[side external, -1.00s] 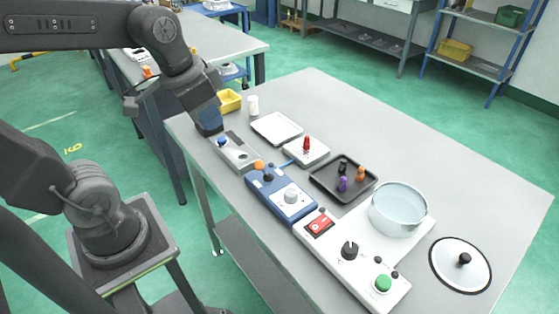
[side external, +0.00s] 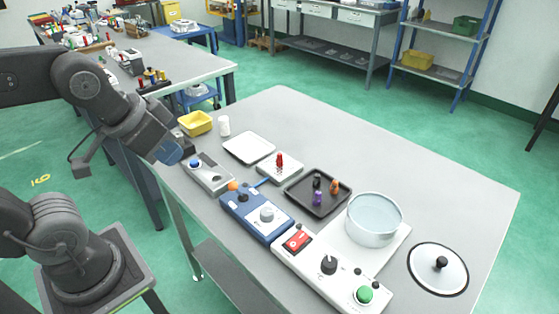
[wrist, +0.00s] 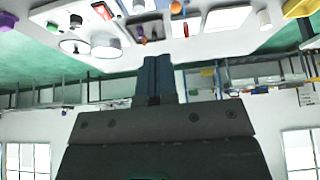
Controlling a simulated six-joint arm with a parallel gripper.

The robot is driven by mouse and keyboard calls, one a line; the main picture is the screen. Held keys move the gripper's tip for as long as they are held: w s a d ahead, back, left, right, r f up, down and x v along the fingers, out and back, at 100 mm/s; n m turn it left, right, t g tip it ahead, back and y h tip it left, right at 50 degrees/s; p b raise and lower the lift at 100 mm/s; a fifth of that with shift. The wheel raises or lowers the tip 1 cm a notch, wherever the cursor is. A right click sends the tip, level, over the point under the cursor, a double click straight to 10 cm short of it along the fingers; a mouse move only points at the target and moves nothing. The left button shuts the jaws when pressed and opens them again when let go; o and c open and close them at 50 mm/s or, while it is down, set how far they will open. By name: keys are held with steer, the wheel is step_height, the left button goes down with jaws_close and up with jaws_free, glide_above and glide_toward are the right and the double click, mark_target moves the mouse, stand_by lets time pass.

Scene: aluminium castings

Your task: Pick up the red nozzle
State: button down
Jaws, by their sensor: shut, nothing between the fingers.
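The red nozzle (side external: 279,160) stands upright on a small white block (side external: 292,174) near the middle of the table in the side external view. A blue strip lies at the block's left. My gripper (side external: 170,153) is tilted at the table's left edge, well left of the nozzle and not touching it. In the wrist view its dark fingers (wrist: 157,72) are together with nothing between them. That view shows the table upside down along the top. A small red shape there (wrist: 186,30) looks like the nozzle, but it is too small to be sure.
A grey box with a blue knob (side external: 207,175) stands close to my gripper. A yellow bin (side external: 196,123), white cup (side external: 224,126) and white tray (side external: 248,148) are behind. A black tray (side external: 300,201) with small pieces, a glass pot (side external: 374,222) and a lid (side external: 452,284) stand to the right.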

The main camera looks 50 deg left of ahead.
steer(key=c, duration=1.9)
jaws_free()
steer(key=o, duration=1)
steer(key=shift+c, duration=0.2)
steer(key=w+f+m+g+y, duration=0.2)
steer(key=w+f+m+y, duration=0.25)
steer(key=w+m, duration=0.5)
steer(key=w+f+m+g+y, duration=0.2)
steer(key=w+f+m+y, duration=0.3)
steer(key=w, duration=0.8)
steer(key=m+t+y, duration=0.2)
steer(key=m+y, duration=0.2)
steer(key=m, duration=0.3)
glide_toward(281, 155)
steer(key=shift+h, duration=0.25)
steer(key=x, duration=0.4)
steer(key=r+x, duration=0.1)
steer(key=x, duration=0.2)
steer(key=shift+w+a, duration=0.15)
steer(key=shift+a, duration=0.1)
steer(key=shift+f+x, duration=0.15)
steer(key=shift+x, duration=1.2)
steer(key=shift+f+x, duration=0.15)
steer(key=shift+x, duration=1.15)
